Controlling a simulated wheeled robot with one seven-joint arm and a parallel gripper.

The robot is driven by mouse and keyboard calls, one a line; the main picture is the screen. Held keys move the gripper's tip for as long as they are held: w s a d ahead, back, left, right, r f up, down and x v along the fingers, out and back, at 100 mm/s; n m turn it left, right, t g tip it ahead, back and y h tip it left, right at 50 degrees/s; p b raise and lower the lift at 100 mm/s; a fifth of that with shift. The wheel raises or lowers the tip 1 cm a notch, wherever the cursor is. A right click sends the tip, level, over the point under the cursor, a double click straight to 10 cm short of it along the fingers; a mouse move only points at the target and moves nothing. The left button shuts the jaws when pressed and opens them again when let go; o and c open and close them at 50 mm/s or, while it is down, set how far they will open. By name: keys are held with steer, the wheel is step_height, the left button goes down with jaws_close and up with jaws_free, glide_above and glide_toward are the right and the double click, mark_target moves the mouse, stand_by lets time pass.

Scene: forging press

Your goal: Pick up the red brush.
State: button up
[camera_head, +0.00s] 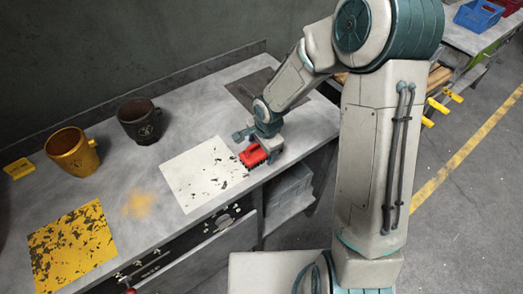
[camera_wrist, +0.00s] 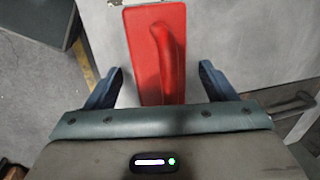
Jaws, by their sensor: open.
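The red brush (camera_head: 252,156) lies on the grey worktop near its front edge, beside the right edge of a white paint-chipped square. It also shows in the wrist view (camera_wrist: 157,55), with its raised handle facing up. My gripper (camera_head: 264,135) is above the brush in the head view. In the wrist view my gripper (camera_wrist: 160,82) is open, with one dark finger on each side of the brush and a gap on both sides. The gripper's body hides the near end of the brush.
On the worktop are the white square (camera_head: 205,175), a yellow square (camera_head: 72,245), a yellow mug (camera_head: 73,153) and a dark mug (camera_head: 140,122). A dark plate (camera_head: 250,85) lies behind my arm. Drawers are below the front edge. A blue crate (camera_head: 478,15) stands far right.

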steer(key=c, duration=1.2)
steer(key=shift+r, duration=0.15)
steer(key=shift+w+r, duration=0.1)
steer(key=shift+r, duration=0.55)
step_height(320, 180, up, 2)
steer(key=shift+r, duration=0.25)
steer(key=w+d+r+b, duration=0.2)
steer(key=w+d+r, duration=0.3)
steer(key=w, duration=0.5)
step_height(320, 180, up, 2)
steer(key=shift+w+d, duration=0.15)
